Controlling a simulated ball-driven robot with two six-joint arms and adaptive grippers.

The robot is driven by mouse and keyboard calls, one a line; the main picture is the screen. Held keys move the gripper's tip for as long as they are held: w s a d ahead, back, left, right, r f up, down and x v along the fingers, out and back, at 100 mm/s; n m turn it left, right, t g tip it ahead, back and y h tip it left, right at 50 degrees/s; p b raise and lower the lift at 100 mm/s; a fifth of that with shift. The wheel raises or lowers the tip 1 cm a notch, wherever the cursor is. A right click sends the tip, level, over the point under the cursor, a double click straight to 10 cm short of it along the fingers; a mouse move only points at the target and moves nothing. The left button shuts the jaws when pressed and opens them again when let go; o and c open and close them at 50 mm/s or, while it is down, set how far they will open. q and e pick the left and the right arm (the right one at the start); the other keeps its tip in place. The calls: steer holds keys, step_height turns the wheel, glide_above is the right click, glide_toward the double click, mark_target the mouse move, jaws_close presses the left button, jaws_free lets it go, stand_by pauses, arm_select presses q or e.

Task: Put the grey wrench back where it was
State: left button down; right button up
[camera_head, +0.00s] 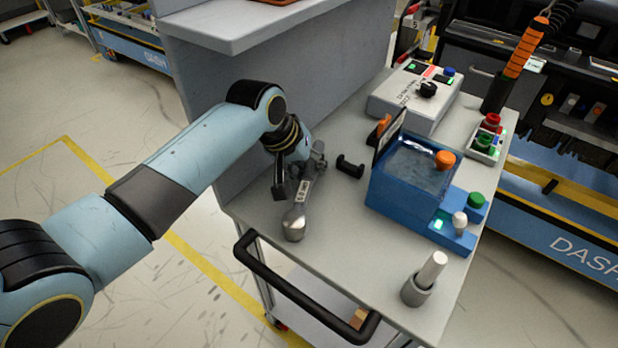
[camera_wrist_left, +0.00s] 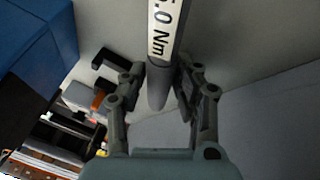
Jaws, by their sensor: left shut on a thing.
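The grey wrench (camera_head: 294,222) is in my left gripper (camera_head: 298,176), above or at the grey cart top near its left side; I cannot tell if it touches. Its rounded grey end points toward the front of the cart. In the left wrist view the wrench (camera_wrist_left: 163,35) shows a white label with "Nm", and its dark lower part lies between the two fingers of the gripper (camera_wrist_left: 162,88). A black U-shaped bracket (camera_head: 350,167) stands empty on the cart just right of the gripper; it also shows in the wrist view (camera_wrist_left: 112,62). My right gripper is not in view.
A blue box (camera_head: 408,180) with an orange knob and buttons stands right of the bracket. A grey-white control box (camera_head: 415,98) is behind it. A grey cup with a white cylinder (camera_head: 423,280) stands at the front right. A black handle (camera_head: 300,290) edges the cart front.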

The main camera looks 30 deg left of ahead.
mark_target(308, 166)
arm_select(q)
steer(key=shift+f, duration=0.1)
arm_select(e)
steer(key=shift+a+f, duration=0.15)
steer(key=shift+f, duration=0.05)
arm_select(q)
steer(key=c, duration=1)
jaws_free()
steer(key=shift+f, duration=0.1)
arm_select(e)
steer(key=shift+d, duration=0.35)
arm_select(q)
steer(key=shift+s+r, duration=0.1)
steer(key=shift+r, duration=0.15)
steer(key=v, duration=0.5)
steer(key=shift+p, duration=0.3)
steer(key=s+a, duration=0.1)
steer(key=s, duration=0.2)
steer(key=s+a+b, duration=0.1)
steer(key=s, duration=0.3)
steer(key=s+a, duration=0.1)
steer(key=s, duration=0.2)
steer(key=shift+s+a+f, duration=0.15)
steer(key=shift+s+f, duration=0.05)
steer(key=shift+s, duration=0.1)
steer(key=shift+s+a, duration=0.1)
steer(key=shift+s, duration=0.3)
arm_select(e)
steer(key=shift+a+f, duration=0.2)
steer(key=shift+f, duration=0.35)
